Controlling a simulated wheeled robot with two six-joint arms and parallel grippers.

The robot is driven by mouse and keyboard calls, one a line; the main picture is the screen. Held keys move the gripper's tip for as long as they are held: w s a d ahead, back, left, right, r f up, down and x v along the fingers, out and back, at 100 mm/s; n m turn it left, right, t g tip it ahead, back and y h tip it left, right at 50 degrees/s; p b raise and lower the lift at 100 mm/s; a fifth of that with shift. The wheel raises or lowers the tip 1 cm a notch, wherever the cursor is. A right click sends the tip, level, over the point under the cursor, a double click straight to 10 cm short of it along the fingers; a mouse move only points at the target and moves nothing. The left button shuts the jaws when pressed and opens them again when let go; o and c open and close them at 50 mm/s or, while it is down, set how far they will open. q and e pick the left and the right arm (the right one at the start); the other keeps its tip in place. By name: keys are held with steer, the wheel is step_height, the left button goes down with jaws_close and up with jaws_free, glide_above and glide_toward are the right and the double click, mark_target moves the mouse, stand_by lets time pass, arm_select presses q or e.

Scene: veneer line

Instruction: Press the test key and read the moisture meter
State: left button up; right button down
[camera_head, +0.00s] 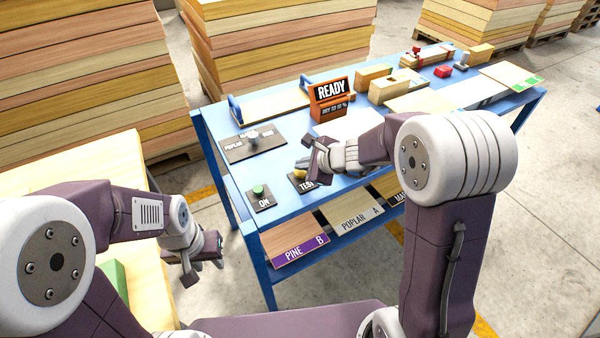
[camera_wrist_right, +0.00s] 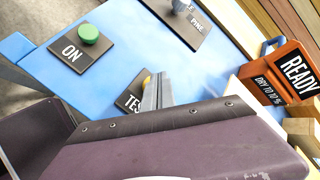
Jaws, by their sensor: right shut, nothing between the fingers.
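The orange moisture meter (camera_head: 329,98) stands upright on the blue bench, its display reading "READY" above "DRY TO 10 %". It also shows at the right of the right wrist view (camera_wrist_right: 275,80). The yellow test key (camera_head: 298,175) sits on a dark plate marked "TEST", partly covered by my right gripper (camera_head: 308,163). In the right wrist view the shut fingertips (camera_wrist_right: 155,90) overlap the yellow key (camera_wrist_right: 146,78); I cannot tell whether they touch it. My left gripper (camera_head: 203,268) hangs left of the bench, apparently open and empty.
A green button (camera_head: 258,191) marked "ON" and a selector plate (camera_head: 252,143) marked "POPLAR" are near the key. Wood blocks (camera_head: 397,86) and a red item (camera_head: 443,71) lie farther right. Labelled veneer sheets (camera_head: 295,246) fill the lower shelf. A pale wood table (camera_head: 110,160) stands left.

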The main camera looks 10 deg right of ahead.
mark_target(303, 173)
steer(key=shift+f+b, duration=0.45)
steer(key=shift+b, duration=0.05)
stand_by(0.7)
steer(key=shift+r, duration=0.1)
steer(key=shift+r+p, duration=0.75)
steer(key=shift+r, duration=0.05)
step_height(303, 173, up, 5)
steer(key=p, duration=0.4)
steer(key=shift+r+p, duration=0.1)
steer(key=shift+p, duration=0.25)
stand_by(0.4)
